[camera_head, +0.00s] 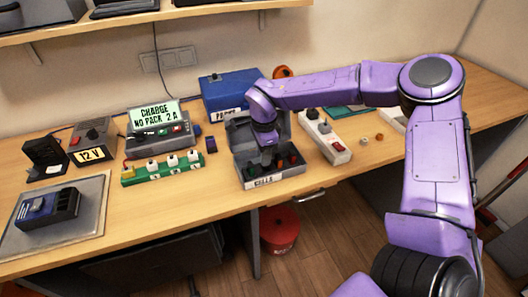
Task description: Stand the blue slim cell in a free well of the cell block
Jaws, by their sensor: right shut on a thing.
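My right gripper (267,155) points down into the grey open box marked CELLS (265,182), which I take as the cell block. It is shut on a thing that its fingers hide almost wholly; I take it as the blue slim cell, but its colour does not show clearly. I cannot tell whether the held thing is inside a well or just above one. My left gripper is not in view.
A blue box (231,91) stands behind. A white power strip (325,137) lies to the right. A green strip with white plugs (163,169) and a charger reading NO PACK (157,137) stand to the left. A blue-and-black pack (46,207) sits on a grey mat (88,218).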

